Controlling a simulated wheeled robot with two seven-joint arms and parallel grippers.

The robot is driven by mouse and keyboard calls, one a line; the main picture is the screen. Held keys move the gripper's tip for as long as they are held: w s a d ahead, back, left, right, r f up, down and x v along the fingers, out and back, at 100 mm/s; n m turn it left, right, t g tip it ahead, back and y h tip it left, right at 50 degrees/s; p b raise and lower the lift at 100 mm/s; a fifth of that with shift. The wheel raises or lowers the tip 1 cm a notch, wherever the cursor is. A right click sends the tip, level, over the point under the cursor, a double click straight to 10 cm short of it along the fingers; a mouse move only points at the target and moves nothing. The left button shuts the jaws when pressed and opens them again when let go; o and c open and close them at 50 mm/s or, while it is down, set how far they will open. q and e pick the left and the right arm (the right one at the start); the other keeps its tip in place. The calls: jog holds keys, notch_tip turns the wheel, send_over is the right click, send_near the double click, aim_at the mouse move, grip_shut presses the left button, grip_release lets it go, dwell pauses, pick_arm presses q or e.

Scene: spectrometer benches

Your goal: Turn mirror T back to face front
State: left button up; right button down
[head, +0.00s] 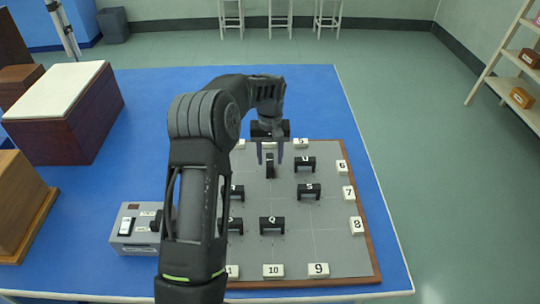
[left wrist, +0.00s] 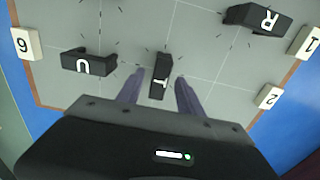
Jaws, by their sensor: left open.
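Mirror T (head: 270,166) is a small black block on the grey board. In the head view its narrow end faces me, so it stands about a quarter turn from the mirrors marked U and S. In the left wrist view, mirror T (left wrist: 161,76) shows its white letter and lies between the two fingers. My left gripper (head: 270,152) points down over it, open, with a purple-grey finger on each side. In the left wrist view, gaps show between the fingers of this gripper (left wrist: 160,84) and the mirror. My right gripper is not in view.
Mirrors U (head: 305,165), S (head: 308,191) and Q (head: 272,225) stand nearby; mirror R (left wrist: 257,20) shows in the left wrist view. White numbered blocks line the edge of the board (head: 330,240). A grey switch box (head: 136,228) stands left. My left arm hides part of the board.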

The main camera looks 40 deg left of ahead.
pick_arm(q)
jog(key=shift+c, duration=0.5)
grip_shut()
jog(key=shift+m, duration=0.4)
jog(key=m+b, duration=0.1)
jog(key=m, duration=0.2)
jog(key=shift+m, duration=0.3)
jog(key=m, duration=1.3)
jog(key=shift+m, duration=0.3)
